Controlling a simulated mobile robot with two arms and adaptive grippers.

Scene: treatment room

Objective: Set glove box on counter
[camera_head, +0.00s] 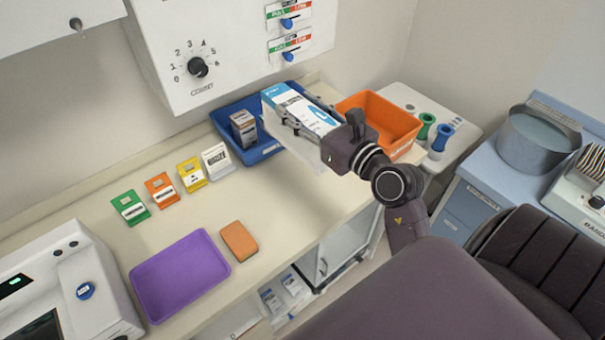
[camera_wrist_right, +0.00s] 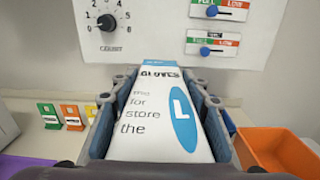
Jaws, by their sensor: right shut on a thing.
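The glove box (camera_head: 309,113) is white and blue. My right gripper (camera_head: 302,120) is shut on it, and the fingers lie along its two sides. In the head view the box is at the counter's back right, in front of the blue and orange bins. It seems to be held above the counter (camera_head: 290,188), but the gap is hard to judge. In the right wrist view the glove box (camera_wrist_right: 158,115) fills the space between the fingers, with its lettering and blue oval facing the camera. My left gripper is not in view.
A blue bin (camera_head: 262,152) with a small box (camera_head: 244,129) and an orange bin (camera_head: 383,115) stand at the back. A wall panel (camera_head: 180,45) hangs above. The counter's front middle is clear.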

